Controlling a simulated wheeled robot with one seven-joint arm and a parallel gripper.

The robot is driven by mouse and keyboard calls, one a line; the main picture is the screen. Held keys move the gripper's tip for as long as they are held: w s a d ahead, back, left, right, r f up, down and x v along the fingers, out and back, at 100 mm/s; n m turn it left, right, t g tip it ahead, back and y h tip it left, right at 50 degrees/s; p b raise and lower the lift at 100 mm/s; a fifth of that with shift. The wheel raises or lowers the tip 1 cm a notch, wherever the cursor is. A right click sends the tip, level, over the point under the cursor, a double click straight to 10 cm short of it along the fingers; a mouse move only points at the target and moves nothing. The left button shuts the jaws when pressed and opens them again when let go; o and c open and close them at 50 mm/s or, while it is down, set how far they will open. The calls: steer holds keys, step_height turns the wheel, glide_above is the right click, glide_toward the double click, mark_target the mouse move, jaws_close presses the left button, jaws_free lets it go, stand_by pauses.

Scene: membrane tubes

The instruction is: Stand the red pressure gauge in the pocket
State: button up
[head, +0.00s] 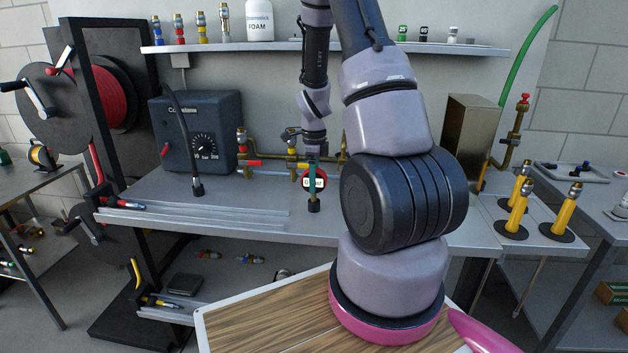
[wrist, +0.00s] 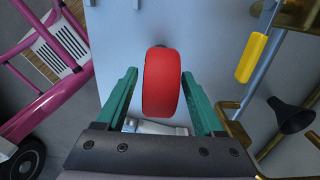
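The red pressure gauge (head: 306,184), with a white dial face, is upright at the middle of the grey bench, partly hidden behind a teal finger. In the wrist view the gauge (wrist: 161,85) shows as a red rim between the green fingers. My gripper (head: 313,188) points down over the bench. In the wrist view my gripper (wrist: 160,78) is open around the gauge, with a narrow gap at the left and hardly any at the right. A small black part shows below the gauge in the head view. I cannot make out the pocket.
Brass pipework with a yellow handle (wrist: 251,58) and a black cone (wrist: 290,114) lie close right of my gripper in the wrist view. A dark box with a dial (head: 197,134) stands left. Yellow fittings (head: 517,208) stand right. The bench front left has metal rails (head: 190,221).

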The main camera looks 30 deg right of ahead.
steer(key=shift+r, duration=0.1)
step_height(320, 180, up, 12)
steer(key=shift+f, duration=0.1)
steer(key=s+a+r+n+t, duration=0.1)
steer(key=s+a+r+n, duration=0.2)
steer(key=r, duration=0.2)
steer(key=s+a+r+n+t+y, duration=0.1)
steer(key=s+a+r+n+t, duration=0.1)
steer(key=r+n, duration=0.25)
steer(key=s+a+r+n+t, duration=0.1)
steer(key=s+a+r+n, duration=0.2)
steer(key=r, duration=0.3)
steer(key=s+a+r+n+t+y, duration=0.1)
steer(key=s+a+r+n+t, duration=0.2)
steer(key=s+n, duration=0.7)
steer(key=shift+s+a+r, duration=0.8)
steer(key=shift+a+r, duration=0.4)
steer(key=shift+r, duration=0.5)
